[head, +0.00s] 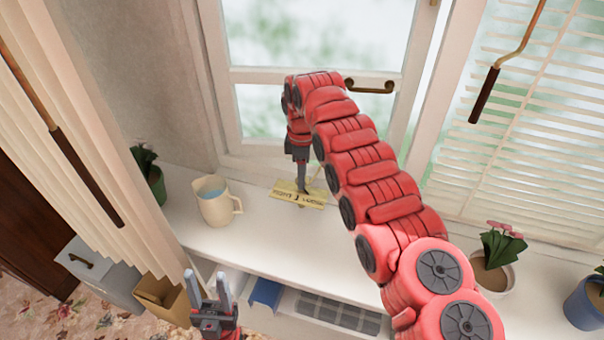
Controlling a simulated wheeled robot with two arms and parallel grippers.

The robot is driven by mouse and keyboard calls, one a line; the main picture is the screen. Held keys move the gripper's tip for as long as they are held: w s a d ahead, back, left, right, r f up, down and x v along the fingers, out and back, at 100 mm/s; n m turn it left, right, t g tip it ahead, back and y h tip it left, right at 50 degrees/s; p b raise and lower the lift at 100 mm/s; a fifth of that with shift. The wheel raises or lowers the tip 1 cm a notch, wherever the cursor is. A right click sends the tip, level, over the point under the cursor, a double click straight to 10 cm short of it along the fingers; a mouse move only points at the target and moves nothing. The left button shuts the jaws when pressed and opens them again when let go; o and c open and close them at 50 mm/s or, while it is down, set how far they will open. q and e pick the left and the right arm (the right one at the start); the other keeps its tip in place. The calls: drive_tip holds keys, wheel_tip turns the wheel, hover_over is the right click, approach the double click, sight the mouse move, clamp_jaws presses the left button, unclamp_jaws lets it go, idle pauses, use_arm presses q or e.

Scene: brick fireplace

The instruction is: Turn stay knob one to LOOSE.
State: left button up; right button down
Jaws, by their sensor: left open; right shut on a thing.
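A small yellowish label plate (284,188) with dark lettering and a dark mark lies on the white windowsill in front of the window. The lettering is too small to read surely. My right arm reaches in from the lower right, and its gripper (302,188) points down over the plate. That gripper is shut on the stay knob, which is mostly hidden by the fingers, so how it is turned cannot be told. My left gripper (209,288) is open and empty at the bottom, below the sill's front edge, with its fingers pointing up.
A cream mug (215,206) with blue inside stands left of the plate. A potted plant (150,175) is at the left, and a pink-flowered pot (493,272) and blue pot (585,302) are at the right. A brass window handle (372,88) is near my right arm.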

drive_tip(key=shift+n, duration=1.1)
drive_tip(key=shift+c, duration=2.1)
unclamp_jaws()
drive_tip(key=shift+r, duration=0.55)
wheel_tip(320, 180, up, 6)
drive_tip(key=p, duration=0.2)
drive_tip(key=shift+a+p, duration=0.1)
drive_tip(key=shift+p, duration=0.25)
wheel_tip(320, 180, up, 10)
drive_tip(key=p, duration=1)
drive_tip(key=shift+r+p, duration=0.15)
drive_tip(key=shift+p, duration=0.15)
